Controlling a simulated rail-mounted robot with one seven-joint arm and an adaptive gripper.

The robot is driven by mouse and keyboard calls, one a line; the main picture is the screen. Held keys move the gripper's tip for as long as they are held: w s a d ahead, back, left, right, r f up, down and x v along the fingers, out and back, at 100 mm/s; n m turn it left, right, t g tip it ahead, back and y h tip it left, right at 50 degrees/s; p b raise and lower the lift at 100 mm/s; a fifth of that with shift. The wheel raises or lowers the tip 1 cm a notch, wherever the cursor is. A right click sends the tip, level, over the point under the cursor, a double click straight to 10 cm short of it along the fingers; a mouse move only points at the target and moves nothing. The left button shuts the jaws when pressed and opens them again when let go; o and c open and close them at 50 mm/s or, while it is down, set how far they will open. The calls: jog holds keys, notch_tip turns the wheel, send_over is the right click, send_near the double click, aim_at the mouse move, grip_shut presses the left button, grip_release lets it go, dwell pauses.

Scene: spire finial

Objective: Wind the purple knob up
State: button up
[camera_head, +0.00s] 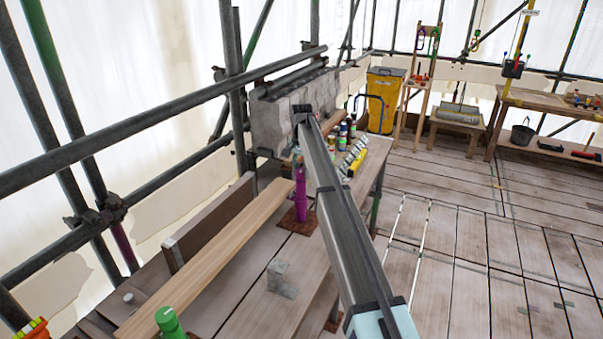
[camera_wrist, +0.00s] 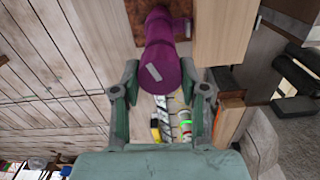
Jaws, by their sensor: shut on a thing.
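The purple knob (camera_wrist: 165,65) shows in the wrist view as a rounded purple body with a pale strip on its face. My gripper (camera_wrist: 160,75) has one finger on each side of it, and its jaws are shut on it. In the head view, a purple upright column (camera_head: 301,195) stands on a rusty brown plate (camera_head: 290,222) on the planks, below the far end of my arm. My gripper cannot be made out clearly there. The exact contact of the fingertips is partly hidden.
A grey stone block (camera_head: 272,118) stands behind the column beside scaffold tubes. Bottles (camera_head: 343,132) and yellow-marked items (camera_head: 354,160) lie to its right. The floor at right is open.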

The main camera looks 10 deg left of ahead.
jog(key=n+b, duration=0.1)
jog(key=n, duration=0.6)
jog(key=shift+a+f+b, duration=0.1)
jog(key=shift+b, duration=0.25)
jog(key=n, duration=0.4)
jog(key=shift+b, duration=0.35)
jog(key=n, duration=0.3)
jog(key=shift+s+n, duration=0.1)
jog(key=shift+n, duration=0.2)
jog(key=n, duration=0.3)
jog(key=shift+a+n+b, duration=0.1)
jog(key=shift+n+b, duration=0.2)
jog(key=shift+b, duration=0.1)
jog(key=n, duration=0.3)
jog(key=shift+s+n, duration=0.1)
jog(key=shift+n, duration=0.2)
jog(key=n, duration=0.7)
jog(key=shift+s+b, duration=0.1)
jog(key=shift+b, duration=0.25)
